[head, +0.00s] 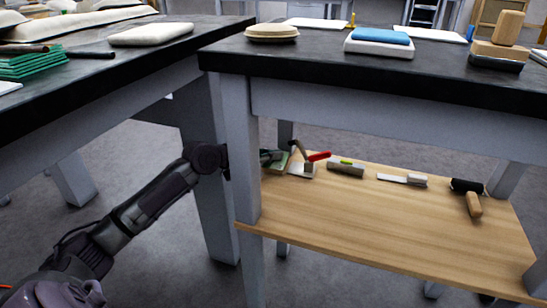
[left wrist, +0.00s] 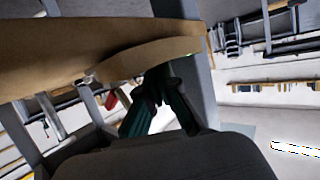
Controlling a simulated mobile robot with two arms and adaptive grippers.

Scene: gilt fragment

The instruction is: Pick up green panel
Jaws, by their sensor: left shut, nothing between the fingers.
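A stack of green sheets (head: 34,65) also lies on the left table. My left arm reaches behind the front leg of the right table. My left gripper (head: 270,156) is shut and empty, just above or beside the small green piece; I cannot tell if they touch. The left wrist view shows the dark fingers (left wrist: 157,90) close under a brown board edge (left wrist: 150,52); no green panel is clear there.
The table leg (head: 243,170) stands right by my left wrist. The shelf's front is bare.

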